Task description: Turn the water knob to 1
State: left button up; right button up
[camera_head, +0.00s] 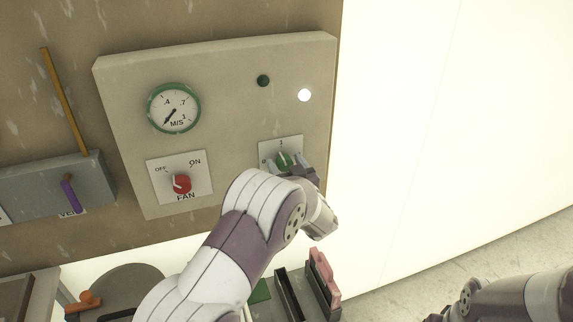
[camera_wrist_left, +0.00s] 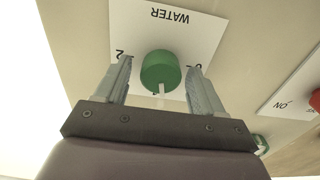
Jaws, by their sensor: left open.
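The green water knob (camera_head: 283,160) sits on a white plate (camera_head: 294,146) at the lower right of the panel. In the left wrist view the knob (camera_wrist_left: 160,70) shows whole, with the upside-down word WATER above it. Its white pointer points down there, which matches the side of the mark 1 seen above the knob in the head view. My left gripper (camera_wrist_left: 158,64) is open, one finger on each side of the knob, with a gap to each. My right gripper (camera_head: 441,315) is barely in view at the bottom right; its fingers cannot be made out.
A FAN knob (camera_head: 182,184) in red and a round gauge (camera_head: 174,108) are left of the water knob. A lit white lamp (camera_head: 305,95) and a dark green lamp (camera_head: 263,81) are above. A grey box with a purple lever (camera_head: 71,194) is farther left.

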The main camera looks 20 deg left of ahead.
pick_arm(q)
jog(key=c, duration=1)
jog(key=shift+r, duration=0.1)
jog(key=shift+c, duration=0.2)
jog(key=shift+d+r+m+p, duration=0.1)
jog(key=shift+r+m+p, duration=0.25)
jog(key=shift+m+p, duration=0.5)
jog(key=shift+c, duration=0.2)
jog(key=shift+f+m, duration=0.1)
jog(key=shift+m, duration=0.35)
jog(key=shift+f, duration=0.1)
jog(key=o, duration=0.8)
jog(key=shift+o, duration=1.4)
jog(key=shift+f, duration=0.1)
